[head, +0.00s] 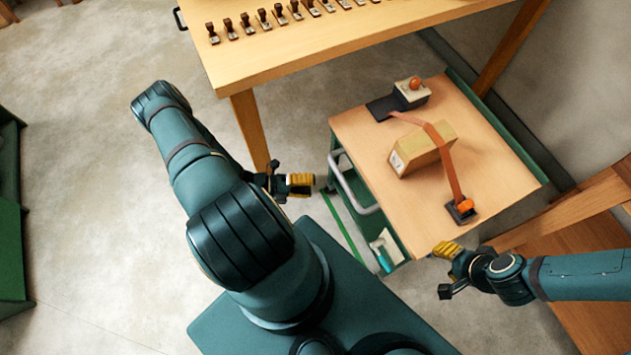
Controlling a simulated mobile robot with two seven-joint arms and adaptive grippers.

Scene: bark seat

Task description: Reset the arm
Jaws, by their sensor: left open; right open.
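My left gripper (301,184) is open and empty, with yellow-tipped fingers. It is left of the wooden-topped cart, apart from it, and below the long wooden table in the picture. My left arm reaches up from my base, bends at the upper left and is partly foreshortened. My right gripper (446,250) is open and empty, also yellow-tipped. It is near the cart's lower corner, and I cannot tell how far apart they are. My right arm comes in from the right edge.
The cart (360,128) bears a wooden block (425,150) under an orange strap (447,168), between two dark fittings. A long table (270,62) bears a row of small stamp-like pieces. A wooden frame (565,212) stands at right. Open floor (80,180) lies at left.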

